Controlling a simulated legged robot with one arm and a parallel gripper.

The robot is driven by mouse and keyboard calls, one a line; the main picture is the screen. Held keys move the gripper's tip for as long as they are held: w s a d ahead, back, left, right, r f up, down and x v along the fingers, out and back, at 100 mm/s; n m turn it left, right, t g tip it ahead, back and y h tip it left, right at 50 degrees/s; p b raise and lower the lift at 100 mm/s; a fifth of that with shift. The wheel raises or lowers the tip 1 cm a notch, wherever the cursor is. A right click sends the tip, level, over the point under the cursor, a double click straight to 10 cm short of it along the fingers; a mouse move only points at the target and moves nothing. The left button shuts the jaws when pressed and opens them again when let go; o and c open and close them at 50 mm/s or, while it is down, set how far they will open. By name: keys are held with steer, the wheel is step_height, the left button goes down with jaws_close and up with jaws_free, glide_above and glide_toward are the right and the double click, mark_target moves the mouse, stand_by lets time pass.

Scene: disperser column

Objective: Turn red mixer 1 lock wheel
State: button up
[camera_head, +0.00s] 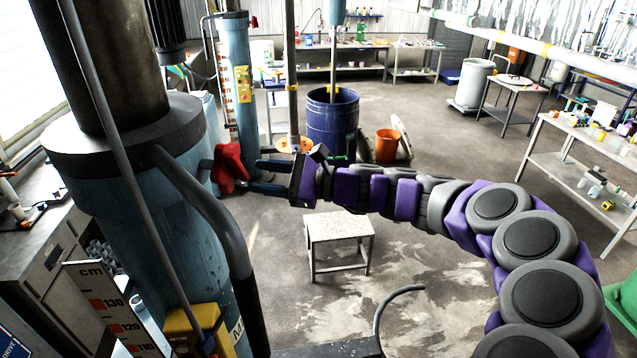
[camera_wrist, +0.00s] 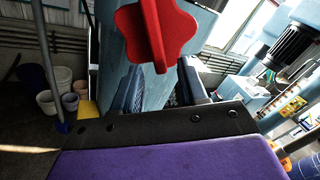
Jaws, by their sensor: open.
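The red lock wheel (camera_head: 228,168) is a lobed knob on the side of the big blue mixer column (camera_head: 120,240). In the wrist view the red wheel (camera_wrist: 158,35) is large at the top centre, with a raised bar across its face. My gripper (camera_head: 256,176) points left at the wheel, its dark blue fingers apart with nothing held between them. In the wrist view the fingers of my gripper (camera_wrist: 161,80) show below the wheel, one on each side. The fingertips are close to the wheel; I cannot tell if they touch it.
A grey pipe (camera_head: 205,210) runs down the column's near side. A small white stool (camera_head: 338,230) stands below my arm. A blue barrel (camera_head: 332,120) and an orange bucket (camera_head: 387,145) stand behind. Open floor lies right of the stool.

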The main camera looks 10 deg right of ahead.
steer(key=b+v, duration=0.2)
steer(key=v, duration=1.3)
steer(key=shift+w+a, duration=0.1)
